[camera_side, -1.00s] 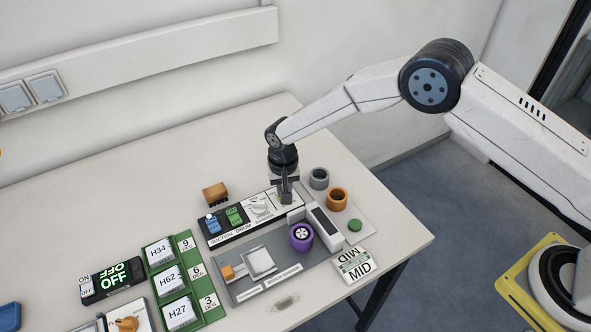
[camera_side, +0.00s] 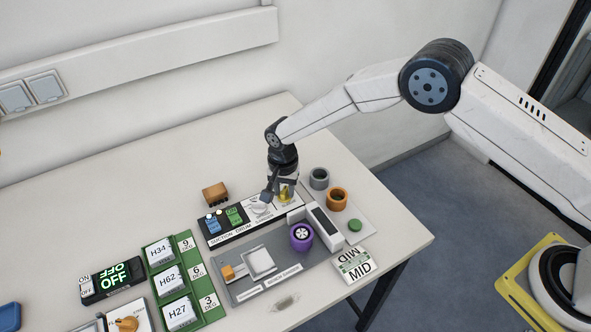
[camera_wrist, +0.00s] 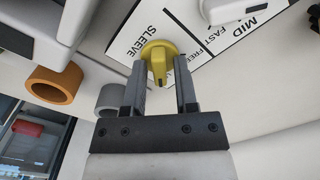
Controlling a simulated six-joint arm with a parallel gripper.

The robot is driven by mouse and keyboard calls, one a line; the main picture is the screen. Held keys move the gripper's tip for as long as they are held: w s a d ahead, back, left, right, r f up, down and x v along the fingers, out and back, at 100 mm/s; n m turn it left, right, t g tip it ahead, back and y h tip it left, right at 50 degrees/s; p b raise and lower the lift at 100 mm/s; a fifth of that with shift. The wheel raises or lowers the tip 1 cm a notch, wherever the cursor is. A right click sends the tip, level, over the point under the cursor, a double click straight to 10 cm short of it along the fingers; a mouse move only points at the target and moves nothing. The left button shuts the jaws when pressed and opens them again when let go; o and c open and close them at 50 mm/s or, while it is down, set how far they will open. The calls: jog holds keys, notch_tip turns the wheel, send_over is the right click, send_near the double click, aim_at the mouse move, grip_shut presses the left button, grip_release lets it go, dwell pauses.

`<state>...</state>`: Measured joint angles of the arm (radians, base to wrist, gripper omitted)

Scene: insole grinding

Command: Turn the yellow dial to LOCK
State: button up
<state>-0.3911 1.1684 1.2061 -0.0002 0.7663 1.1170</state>
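The yellow dial (camera_wrist: 160,48) sits on a white label in the wrist view, beside the printed words SLEEVE and FREE. The word LOCK is not readable here. In the side view the dial (camera_side: 286,194) shows at the right end of the black-edged control panel, partly behind my gripper. My gripper (camera_wrist: 160,66) has its two fingers apart, one on each side of the dial's raised handle. A gap shows between the fingers and the narrow handle. In the side view my gripper (camera_side: 279,190) is down at the dial.
A white dial (camera_side: 260,207) stands just left on the panel. A grey cup (camera_side: 319,179) and an orange cup (camera_side: 337,199) stand to the right. The table behind is mostly clear.

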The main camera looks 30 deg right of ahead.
aim_at(285, 190)
jog(key=shift+r, duration=0.1)
dwell(0.3)
jog(key=shift+r, duration=3.35)
jog(key=s+d+r+n+t, duration=0.1)
jog(key=s+d+r+n, duration=0.1)
jog(key=s+d+r, duration=0.4)
jog(key=s+d+r+n, duration=0.3)
jog(key=d, duration=0.5)
jog(key=s+d+r+n, duration=0.1)
jog(key=s+d, duration=0.2)
jog(key=s, duration=0.4)
jog(key=s+d+r+n+t, duration=0.1)
jog(key=s+d+n, duration=0.1)
jog(key=s+d, duration=0.2)
jog(key=shift+s+d+t, duration=0.2)
jog(key=shift+s+t, duration=0.1)
jog(key=shift+s, duration=1.6)
